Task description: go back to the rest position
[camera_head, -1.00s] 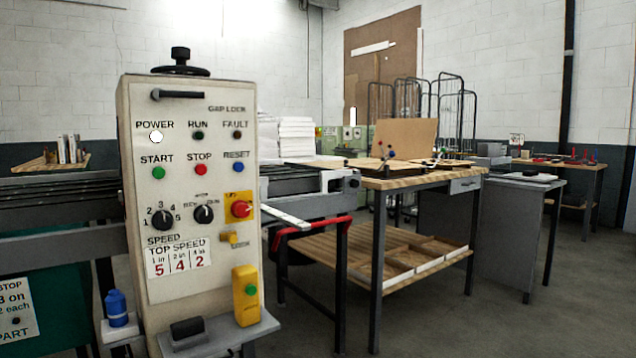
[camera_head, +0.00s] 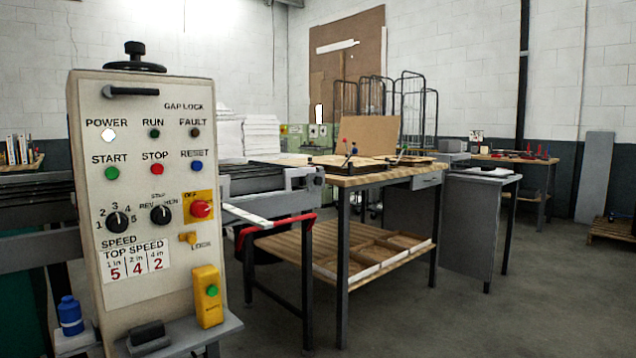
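Neither of my grippers shows in the head view, so I cannot see whether they are open or shut. A tall cream control panel (camera_head: 150,225) stands close in front on the left. It carries START, STOP and RESET buttons, a speed dial and a red knob (camera_head: 201,209) on a yellow plate. The POWER lamp (camera_head: 108,135) glows white.
A wooden workbench (camera_head: 368,178) with a lower shelf (camera_head: 300,240) stands right of the panel. A grey cabinet table (camera_head: 478,230) is beyond it. A blue bottle (camera_head: 70,316) sits at lower left.

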